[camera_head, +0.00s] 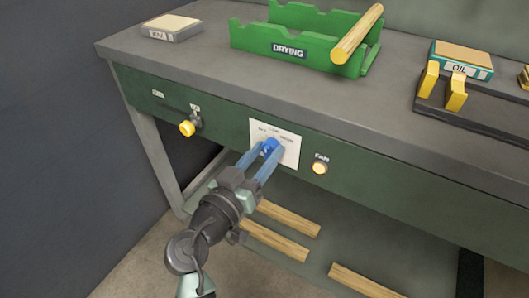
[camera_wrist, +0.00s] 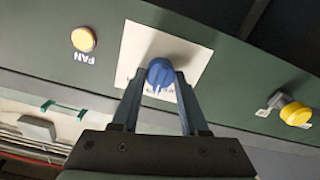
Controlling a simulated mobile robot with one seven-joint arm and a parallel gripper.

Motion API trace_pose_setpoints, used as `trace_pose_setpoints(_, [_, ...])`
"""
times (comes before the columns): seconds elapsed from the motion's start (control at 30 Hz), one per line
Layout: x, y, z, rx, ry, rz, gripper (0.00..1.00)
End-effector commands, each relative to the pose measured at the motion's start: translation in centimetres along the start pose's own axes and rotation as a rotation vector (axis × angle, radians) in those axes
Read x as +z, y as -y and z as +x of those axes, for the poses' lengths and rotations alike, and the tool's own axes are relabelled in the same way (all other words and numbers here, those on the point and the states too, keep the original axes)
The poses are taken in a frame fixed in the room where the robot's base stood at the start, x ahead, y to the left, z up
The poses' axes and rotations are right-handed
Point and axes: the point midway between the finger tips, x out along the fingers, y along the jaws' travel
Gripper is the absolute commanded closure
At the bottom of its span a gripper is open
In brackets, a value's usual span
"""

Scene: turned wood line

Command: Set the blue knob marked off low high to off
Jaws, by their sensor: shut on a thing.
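The blue knob (camera_head: 270,147) sits on a white label plate (camera_head: 290,150) on the bench's green front panel. It also shows in the wrist view as a round blue knob (camera_wrist: 160,73) with pale marks on its lower edge. My gripper (camera_head: 266,152) reaches the panel from the front, with its two blue-grey fingers on either side of the knob. In the wrist view my gripper (camera_wrist: 161,80) is shut on the knob. The words on the plate are too small or covered to read, so I cannot tell which setting the knob points at.
A round pale button (camera_head: 319,168) marked FAN is right of the plate. A yellow knob (camera_head: 187,128) sticks out at the left. On the bench top are a green DRYING rack (camera_head: 290,45) with a wooden rod and an OIL box (camera_head: 462,60). Wooden rods (camera_head: 275,241) lie below.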

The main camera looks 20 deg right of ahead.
Motion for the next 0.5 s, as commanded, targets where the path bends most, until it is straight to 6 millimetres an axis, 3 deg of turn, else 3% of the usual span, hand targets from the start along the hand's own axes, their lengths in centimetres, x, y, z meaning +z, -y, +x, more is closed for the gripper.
trace_pose_setpoints(0.27, [-0.03, 0.01, -0.03, 0.0, 0.001, -0.106, 1.0])
trace_pose_setpoints(0.5, [-0.07, 0.02, -0.03, 0.0, 0.001, -0.297, 1.0])
